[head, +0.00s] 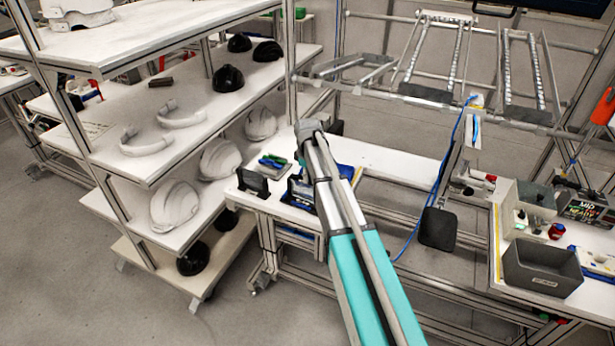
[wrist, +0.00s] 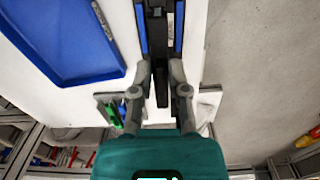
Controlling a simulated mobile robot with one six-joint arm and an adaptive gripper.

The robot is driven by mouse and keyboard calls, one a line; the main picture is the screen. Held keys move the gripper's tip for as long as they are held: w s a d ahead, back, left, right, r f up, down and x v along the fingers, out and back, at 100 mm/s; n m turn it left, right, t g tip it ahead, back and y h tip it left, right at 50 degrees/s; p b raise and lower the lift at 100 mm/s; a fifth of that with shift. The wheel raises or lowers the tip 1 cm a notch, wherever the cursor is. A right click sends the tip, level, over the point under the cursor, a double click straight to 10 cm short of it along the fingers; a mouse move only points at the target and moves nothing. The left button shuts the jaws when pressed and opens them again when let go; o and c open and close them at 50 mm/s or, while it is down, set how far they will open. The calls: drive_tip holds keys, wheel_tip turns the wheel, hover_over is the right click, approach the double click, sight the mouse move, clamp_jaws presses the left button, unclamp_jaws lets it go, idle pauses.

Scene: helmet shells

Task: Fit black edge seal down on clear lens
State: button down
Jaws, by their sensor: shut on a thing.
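In the wrist view, my gripper (wrist: 160,68) points down over the white bench, its two grey fingers closed on a narrow black strip, which looks like the black edge seal (wrist: 161,88). The strip runs up the picture between the fingers. Beyond the fingertips is a dark fixture with two blue bars (wrist: 141,30), one on each side. I cannot make out the clear lens; the fixture and fingers may hide it. I cannot tell whether the seal touches anything below. In the head view, my arm hides the gripper, with blue fixture parts (head: 296,192) showing beside it.
A blue tray (wrist: 65,35) lies left of the fixture in the wrist view. A small tray with green tools (head: 271,165) and a black holder (head: 252,184) stand on the bench. A shelf rack (head: 150,160) with helmets is at left. A grey bin (head: 542,268) stands at right.

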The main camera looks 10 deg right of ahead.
drive_tip(key=c, duration=0.5)
unclamp_jaws()
drive_tip(key=shift+c, duration=0.2)
drive_tip(key=shift+f, duration=0.1)
drive_tip(key=shift+r, duration=0.25)
wheel_tip(320, 180, up, 8)
drive_tip(key=p, duration=0.8)
drive_tip(key=shift+f, duration=0.1)
drive_tip(key=s+f+m+b, duration=0.1)
drive_tip(key=s+m, duration=0.9)
drive_tip(key=s, duration=1.8)
drive_tip(key=shift+s+a+f, duration=0.2)
